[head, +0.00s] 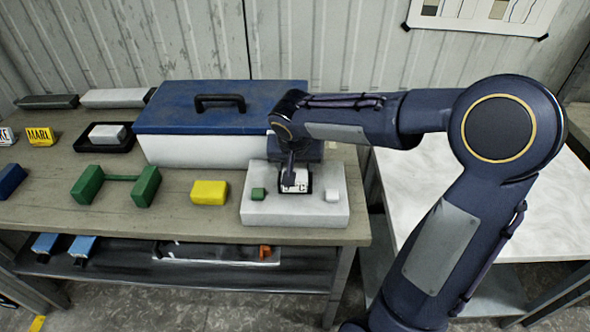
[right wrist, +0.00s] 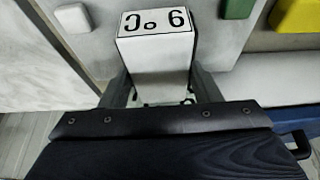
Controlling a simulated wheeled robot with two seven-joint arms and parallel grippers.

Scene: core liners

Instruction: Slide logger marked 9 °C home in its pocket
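The logger marked 9 °C (right wrist: 154,50) is a white box with a black-edged label, read upside down in the right wrist view. In the head view its label (head: 297,182) shows over the pale block (head: 290,213), partly covered by my gripper. My right gripper (right wrist: 160,88) has one finger on each side of the logger and looks shut on it. The right gripper (head: 290,182) points down over the middle of the block. The pocket is mostly hidden, and I cannot tell how deep the logger sits. My left gripper is not in view.
A small green piece (head: 258,194) and a white piece (head: 332,195) stand on the block beside the logger. A blue-lidded box (head: 205,150) stands behind. A pale table (head: 450,190) is right.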

